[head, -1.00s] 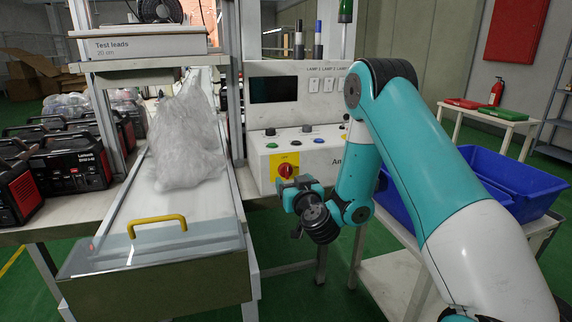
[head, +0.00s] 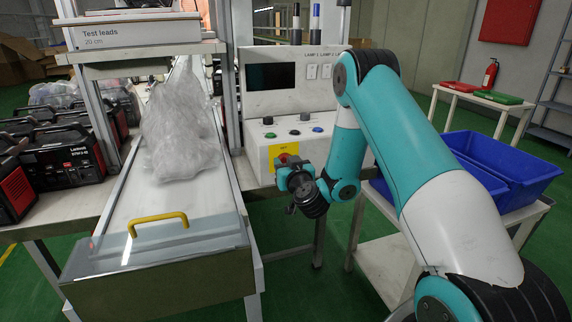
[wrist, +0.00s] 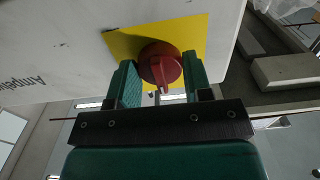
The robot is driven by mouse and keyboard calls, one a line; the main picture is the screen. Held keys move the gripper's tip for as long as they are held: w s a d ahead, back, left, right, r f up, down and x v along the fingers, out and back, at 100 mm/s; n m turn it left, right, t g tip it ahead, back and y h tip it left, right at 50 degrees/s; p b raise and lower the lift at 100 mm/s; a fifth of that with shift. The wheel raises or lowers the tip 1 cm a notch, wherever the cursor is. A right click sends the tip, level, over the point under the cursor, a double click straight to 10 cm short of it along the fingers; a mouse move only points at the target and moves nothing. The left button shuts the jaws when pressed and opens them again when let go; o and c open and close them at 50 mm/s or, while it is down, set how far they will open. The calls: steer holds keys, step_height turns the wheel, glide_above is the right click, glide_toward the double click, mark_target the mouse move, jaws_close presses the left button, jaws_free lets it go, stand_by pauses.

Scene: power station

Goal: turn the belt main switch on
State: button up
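The belt main switch is a red rotary knob (wrist: 161,66) on a yellow plate (wrist: 196,40), on the front of a white control box (wrist: 60,45). In the head view the yellow plate (head: 291,148) shows, and the knob is mostly hidden behind my gripper (head: 285,172). In the wrist view my gripper (wrist: 161,76) is open, with one green finger on each side of the knob. The knob's raised grip points toward my palm side of the picture. The fingers are close to the knob's rim; I cannot tell whether they touch it.
Several push buttons (head: 294,133) sit on the box's sloped top. A conveyor (head: 170,200) with a yellow handle (head: 158,222) and a plastic bag (head: 180,135) lies to the left. Blue bins (head: 500,170) stand on a cart to the right.

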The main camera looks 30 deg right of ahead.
steer(key=shift+m, duration=0.3)
steer(key=m, duration=0.3)
steer(key=shift+m, duration=0.4)
steer(key=m, duration=0.9)
steer(key=shift+m, duration=2.3)
steer(key=o, duration=0.9)
